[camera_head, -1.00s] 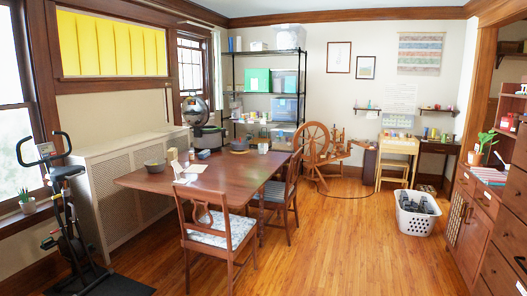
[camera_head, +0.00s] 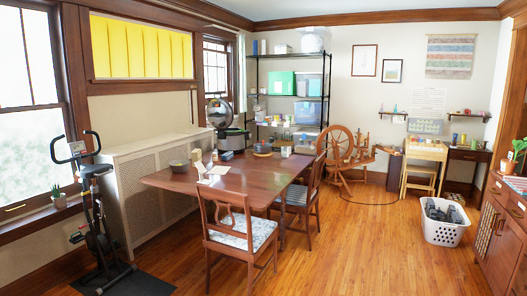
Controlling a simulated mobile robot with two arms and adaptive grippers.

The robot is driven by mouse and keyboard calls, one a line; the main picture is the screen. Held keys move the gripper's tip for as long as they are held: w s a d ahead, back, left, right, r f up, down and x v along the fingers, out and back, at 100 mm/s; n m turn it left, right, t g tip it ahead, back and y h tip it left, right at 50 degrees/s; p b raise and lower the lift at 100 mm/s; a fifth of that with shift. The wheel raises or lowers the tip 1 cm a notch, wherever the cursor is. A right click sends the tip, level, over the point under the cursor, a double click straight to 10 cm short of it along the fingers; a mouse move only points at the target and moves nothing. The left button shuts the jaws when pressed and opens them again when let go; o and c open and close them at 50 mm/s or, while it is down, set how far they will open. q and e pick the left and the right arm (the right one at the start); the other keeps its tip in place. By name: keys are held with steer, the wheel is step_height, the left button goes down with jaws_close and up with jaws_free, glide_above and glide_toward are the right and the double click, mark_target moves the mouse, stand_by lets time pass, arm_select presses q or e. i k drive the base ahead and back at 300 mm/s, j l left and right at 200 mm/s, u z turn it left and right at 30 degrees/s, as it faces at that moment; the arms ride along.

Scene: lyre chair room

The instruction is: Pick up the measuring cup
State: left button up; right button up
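I cannot make out a measuring cup for certain at this distance. The wooden table (camera_head: 250,185) stands in the middle of the room with small items on it. A dark bowl (camera_head: 179,166) sits at its left end. A dark round pot-like item (camera_head: 262,149) sits at the far side, and a small pale cup-like item (camera_head: 286,152) stands to its right. Pale papers or cards (camera_head: 213,171) lie near the bowl. Neither of my grippers is in view.
Two chairs stand at the table, one at the front (camera_head: 232,237) and one at its right (camera_head: 312,190). An exercise bike (camera_head: 98,220) is at left. A spinning wheel (camera_head: 340,152) and white laundry basket (camera_head: 444,229) are at right. The wooden floor at front right is clear.

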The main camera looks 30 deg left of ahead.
mark_target(285, 150)
steer(key=i+z, duration=0.1)
steer(key=i, duration=0.5)
steer(key=i+l+u, duration=0.1)
steer(key=i+u, duration=0.3)
steer(key=i, duration=4.05)
steer(key=i+u, duration=0.2)
steer(key=i, duration=0.35)
steer(key=i+u, duration=0.2)
steer(key=i, duration=0.3)
steer(key=i+l+u, duration=0.2)
steer(key=i, duration=0.35)
steer(key=i+l+u, duration=0.2)
steer(key=i, duration=0.3)
